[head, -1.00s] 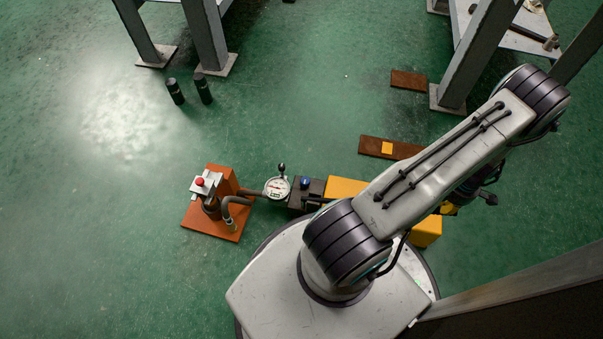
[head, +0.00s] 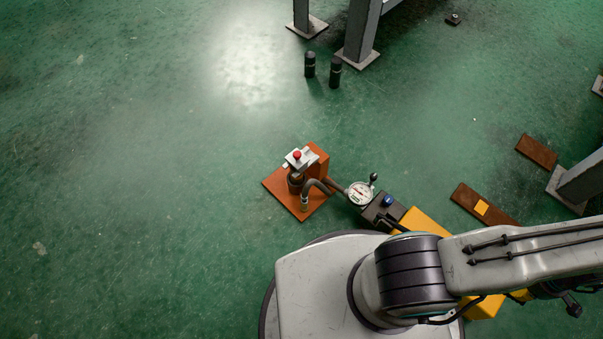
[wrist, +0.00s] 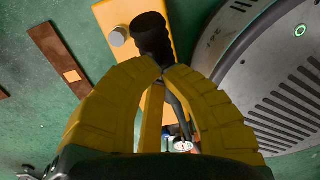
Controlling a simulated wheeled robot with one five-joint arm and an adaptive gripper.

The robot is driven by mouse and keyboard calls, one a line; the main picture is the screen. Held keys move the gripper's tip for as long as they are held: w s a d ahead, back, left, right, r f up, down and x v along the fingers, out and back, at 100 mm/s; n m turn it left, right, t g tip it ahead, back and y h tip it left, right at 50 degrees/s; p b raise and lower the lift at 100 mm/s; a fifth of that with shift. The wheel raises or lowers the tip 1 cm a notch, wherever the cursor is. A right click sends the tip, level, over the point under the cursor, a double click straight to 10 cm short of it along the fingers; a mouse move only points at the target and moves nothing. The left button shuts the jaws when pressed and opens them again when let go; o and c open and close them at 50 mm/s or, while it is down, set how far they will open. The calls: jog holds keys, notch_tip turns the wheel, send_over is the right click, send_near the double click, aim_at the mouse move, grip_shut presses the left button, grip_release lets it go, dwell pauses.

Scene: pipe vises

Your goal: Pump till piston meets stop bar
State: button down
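The pump (head: 425,222) is a yellow block with a dark valve end and a round dial gauge (head: 361,193); my arm covers part of it in the head view. A hose runs from it to an orange press frame (head: 318,158) holding a dark cylinder (head: 296,182) and a grey bar with a red knob (head: 297,154). The gap between piston and stop bar is too small to judge. In the wrist view, my gripper (wrist: 166,71) has its yellow fingertips together around the black pump handle (wrist: 150,35), over the yellow pump body (wrist: 112,12).
Two black cylinders (head: 335,73) stand on the floor near a grey table leg (head: 361,28). Rusty plates (head: 484,204) lie right of the pump, near another leg (head: 585,180). The green floor at left is clear.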

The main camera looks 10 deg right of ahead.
jog(key=shift+s+d+f+b, duration=0.15)
jog(key=shift+s+f+b, duration=0.05)
jog(key=shift+f+b, duration=0.8)
jog(key=shift+s+d+f+b, duration=0.15)
jog(key=shift+s+f+b, duration=0.05)
jog(key=shift+f+b, duration=0.75)
jog(key=shift+s+d+f+b, duration=0.2)
jog(key=shift+f+b, duration=0.55)
jog(key=shift+f, duration=0.4)
jog(key=shift+s+d+f+b, duration=0.1)
jog(key=shift+s+f+b, duration=0.05)
jog(key=shift+f+b, duration=0.55)
jog(key=shift+s+d+f+b, duration=0.1)
jog(key=shift+f+b, duration=0.5)
jog(key=shift+f, duration=0.2)
jog(key=shift+s+d+f+b, duration=0.1)
jog(key=shift+s+f+b, duration=0.05)
jog(key=shift+f+b, duration=0.55)
jog(key=shift+s+f+b, duration=0.1)
jog(key=shift+f+b, duration=0.7)
jog(key=shift+f, duration=0.5)
jog(key=shift+d+f, duration=0.1)
jog(key=shift+f, duration=0.95)
jog(key=shift+r, duration=0.1)
